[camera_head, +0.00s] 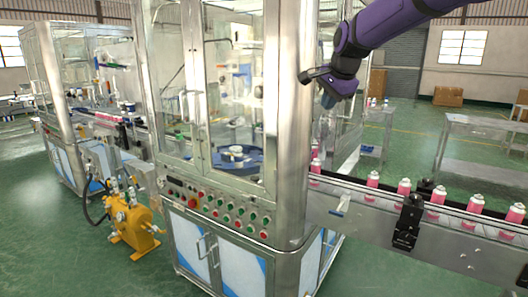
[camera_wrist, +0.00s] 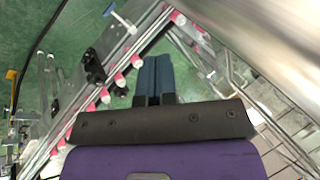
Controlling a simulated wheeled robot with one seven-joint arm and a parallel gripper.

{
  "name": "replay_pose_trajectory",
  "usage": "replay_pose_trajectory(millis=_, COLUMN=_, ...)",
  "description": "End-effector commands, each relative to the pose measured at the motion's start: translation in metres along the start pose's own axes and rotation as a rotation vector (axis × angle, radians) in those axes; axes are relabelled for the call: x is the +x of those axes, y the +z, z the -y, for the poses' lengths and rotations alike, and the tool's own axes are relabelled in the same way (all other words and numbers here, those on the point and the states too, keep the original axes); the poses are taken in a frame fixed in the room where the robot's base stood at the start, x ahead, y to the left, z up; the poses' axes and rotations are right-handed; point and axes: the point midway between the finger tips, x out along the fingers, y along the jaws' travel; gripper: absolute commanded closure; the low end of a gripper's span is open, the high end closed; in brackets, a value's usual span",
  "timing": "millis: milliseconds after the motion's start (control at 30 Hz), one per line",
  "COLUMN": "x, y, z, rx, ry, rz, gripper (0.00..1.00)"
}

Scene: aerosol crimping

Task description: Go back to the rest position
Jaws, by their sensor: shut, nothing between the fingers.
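My gripper (camera_head: 328,99) hangs in the air at the upper right of the steel machine cabinet, at the end of my purple arm. Its fingers point down, above the level of the conveyor. In the wrist view my gripper (camera_wrist: 153,75) shows two dark blue fingers side by side, shut with nothing between them. Behind the fingers in that view lie the conveyor and the green floor. The far side of the gripper is hidden in the head view.
The glass-doored machine cabinet (camera_head: 224,190) stands close beside my gripper. A conveyor (camera_head: 443,243) carrying several pink cans (camera_head: 404,187) runs to the right below it. A yellow pump (camera_head: 134,222) stands at the left. Steel tables (camera_head: 484,124) stand behind on the right.

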Motion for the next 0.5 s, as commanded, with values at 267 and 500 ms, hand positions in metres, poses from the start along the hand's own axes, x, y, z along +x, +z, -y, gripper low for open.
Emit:
replay_pose_trajectory(millis=267, x=-0.072, y=-0.008, z=-0.095, rx=-0.204, ry=0.005, rz=0.042, gripper=1.00)
replay_pose_trajectory(millis=500, x=-0.120, y=0.008, z=-0.177, rx=-0.414, ry=0.009, rz=0.052, gripper=1.00)
